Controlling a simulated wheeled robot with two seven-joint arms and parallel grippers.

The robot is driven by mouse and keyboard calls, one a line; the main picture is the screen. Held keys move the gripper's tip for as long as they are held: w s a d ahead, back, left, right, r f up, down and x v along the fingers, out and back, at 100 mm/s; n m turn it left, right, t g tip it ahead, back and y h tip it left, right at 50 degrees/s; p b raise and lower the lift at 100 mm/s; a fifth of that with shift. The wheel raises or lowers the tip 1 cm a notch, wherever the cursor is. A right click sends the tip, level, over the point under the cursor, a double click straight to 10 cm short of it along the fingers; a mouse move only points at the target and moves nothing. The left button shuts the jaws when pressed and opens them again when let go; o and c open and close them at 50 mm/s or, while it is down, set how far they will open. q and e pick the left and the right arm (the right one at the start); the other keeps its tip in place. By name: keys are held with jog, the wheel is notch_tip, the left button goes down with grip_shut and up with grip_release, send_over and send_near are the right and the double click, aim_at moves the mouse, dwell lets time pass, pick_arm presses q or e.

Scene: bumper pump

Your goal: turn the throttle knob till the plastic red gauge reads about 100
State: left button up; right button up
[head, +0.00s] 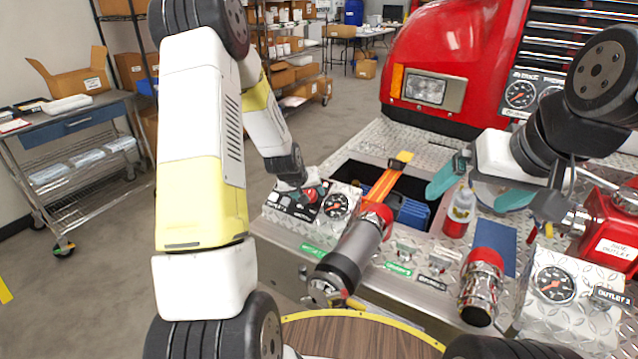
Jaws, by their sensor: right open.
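My left arm reaches over the bumper. Its gripper (306,190) is at a small red part (309,196), possibly the throttle knob, on the left panel; the fingers are mostly hidden, so I cannot tell their opening or grip. Right of it is a round black-faced gauge (337,207); its reading is too small to tell. Another dial gauge (553,284) is on the right panel by an "OUTLET 2" label. I cannot tell which is the plastic red gauge. My right gripper (467,198) is open, its teal fingers apart above the bumper, around the line of sight to a bottle.
The clear bottle with red contents (461,212) stands on the bumper. A grey nozzle with a red band (350,250) lies in front, and a chrome-and-red fitting (482,285) stands to its right. An open well (390,190) holds a blue item. A cart (70,125) is at left.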

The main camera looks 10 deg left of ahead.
pick_arm(q)
jog(key=v, duration=0.7)
jog(key=shift+s+r, duration=0.25)
jog(key=s+d+r+m, duration=0.2)
jog(key=s+d+r, duration=0.1)
jog(key=s+r, duration=0.95)
jog(key=s+d+r, duration=0.1)
jog(key=s+r, duration=0.3)
jog(key=s, duration=0.3)
jog(key=s+d+r+m+g+h, duration=0.1)
jog(key=s+r, duration=0.3)
jog(key=s, duration=0.4)
jog(key=shift+s+d+r+m, duration=0.25)
jog(key=shift+s+d+m, duration=0.05)
jog(key=shift+s, duration=0.05)
jog(key=shift+w, duration=0.1)
dwell(2.9)
